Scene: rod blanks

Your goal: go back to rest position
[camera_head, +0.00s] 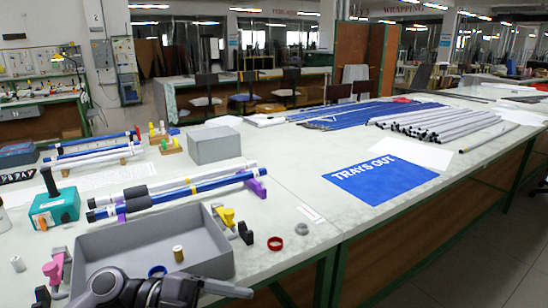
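A dark, jointed part of my arm (135,290) shows at the bottom left, in front of the grey tray (215,238); I take it for my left arm. A pale grey bar (228,288) sticks out to its right; I cannot tell whether it is a finger or a rod. The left fingertips cannot be made out. My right gripper is not in view. Blue and white rods (185,190) lie on supports behind the tray. Several grey rods (440,122) and blue rods (360,113) lie on the right part of the table.
A blue "TRAYS OUT" mat (378,181) lies bare on the table. The tray holds a small tan cylinder (178,253) and a blue ring (157,271). A grey box (214,146), a green device (54,209) and a red ring (275,243) stand or lie nearby.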

